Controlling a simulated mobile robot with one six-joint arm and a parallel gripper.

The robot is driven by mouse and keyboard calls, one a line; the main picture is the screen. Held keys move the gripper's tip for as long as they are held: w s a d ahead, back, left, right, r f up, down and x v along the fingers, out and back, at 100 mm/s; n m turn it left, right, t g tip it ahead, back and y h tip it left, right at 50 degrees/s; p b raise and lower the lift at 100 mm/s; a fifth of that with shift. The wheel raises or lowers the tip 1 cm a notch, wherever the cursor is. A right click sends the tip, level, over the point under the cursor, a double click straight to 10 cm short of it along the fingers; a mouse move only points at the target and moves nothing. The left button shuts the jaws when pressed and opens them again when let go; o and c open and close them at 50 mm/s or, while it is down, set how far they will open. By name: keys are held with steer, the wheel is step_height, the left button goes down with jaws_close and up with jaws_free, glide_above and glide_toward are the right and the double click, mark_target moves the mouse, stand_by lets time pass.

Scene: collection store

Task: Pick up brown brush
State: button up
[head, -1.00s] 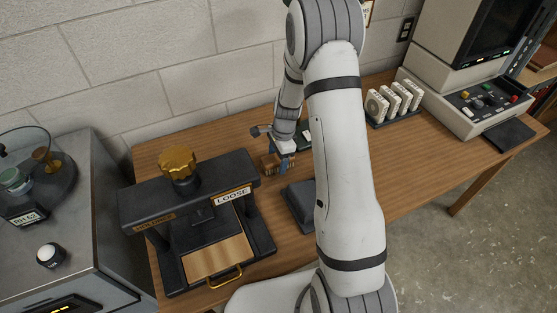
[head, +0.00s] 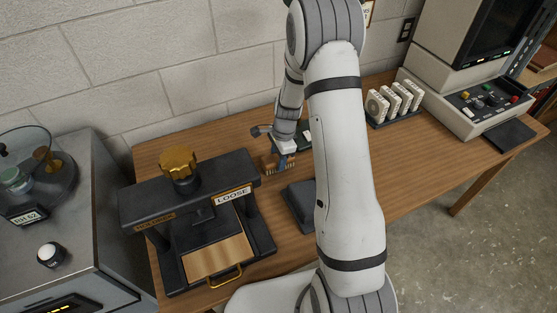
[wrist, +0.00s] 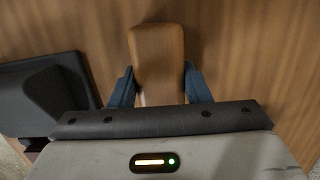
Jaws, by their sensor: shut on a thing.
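The brown brush (wrist: 157,55) is between the two blue fingertips of my gripper (wrist: 160,86) in the wrist view. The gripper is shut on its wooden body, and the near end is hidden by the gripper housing. Part of the gripper is hidden by my arm. I cannot tell clearly how far the brush is above the table.
A black press with a gold knob (head: 179,165) and a LOOSE label stands left of the gripper. A dark block (head: 300,205) lies close in front. White reels in a rack (head: 393,103) and a console (head: 465,85) stand at the right. The wall is behind.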

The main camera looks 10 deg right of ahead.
step_height(320, 180, up, 10)
steer(key=shift+r+b, duration=0.1)
steer(key=shift+b, duration=0.3)
steer(key=o, duration=0.5)
steer(key=c, duration=0.4)
